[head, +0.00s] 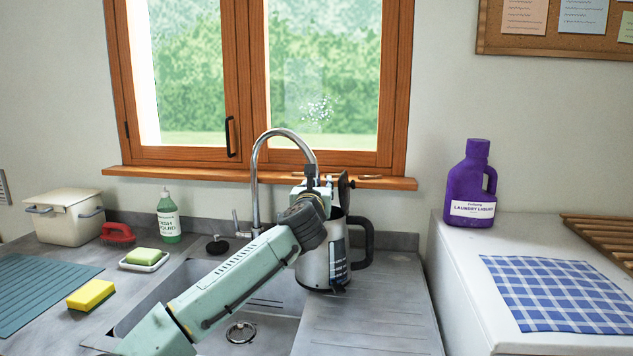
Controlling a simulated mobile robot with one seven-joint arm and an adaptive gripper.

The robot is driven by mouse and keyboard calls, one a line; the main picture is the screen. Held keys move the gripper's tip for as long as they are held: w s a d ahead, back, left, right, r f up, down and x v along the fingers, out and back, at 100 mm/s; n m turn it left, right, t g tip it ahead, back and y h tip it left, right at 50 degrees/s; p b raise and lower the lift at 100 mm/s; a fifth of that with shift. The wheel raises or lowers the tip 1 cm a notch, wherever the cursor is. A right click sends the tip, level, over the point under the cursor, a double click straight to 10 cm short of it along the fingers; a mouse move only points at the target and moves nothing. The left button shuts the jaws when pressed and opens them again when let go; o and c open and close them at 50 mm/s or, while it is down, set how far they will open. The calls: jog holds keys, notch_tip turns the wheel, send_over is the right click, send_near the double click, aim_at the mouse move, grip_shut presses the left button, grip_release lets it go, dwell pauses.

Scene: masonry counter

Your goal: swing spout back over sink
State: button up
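The chrome gooseneck spout (256,165) rises behind the sink (160,305) and arches to the right. Its outlet end comes down near my gripper (325,185), over the metal jug rather than the middle of the basin. The metal jug (315,268) with a black handle stands on the drainboard just right of the basin. My arm crosses the sink from the lower left, and its wrist is in front of the jug's upper left side. My wrist partly hides the gripper, so the fingers and any contact with the spout are unclear.
On the left are a green dish-soap bottle (168,218), a soap dish (144,261), a yellow sponge (91,294), a red brush (117,233) and a cream bin (67,217). A purple laundry bottle (470,185) stands right. The front drainboard (375,320) is clear.

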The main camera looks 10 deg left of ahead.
jog(key=shift+w, duration=0.35)
jog(key=shift+c, duration=0.5)
grip_shut()
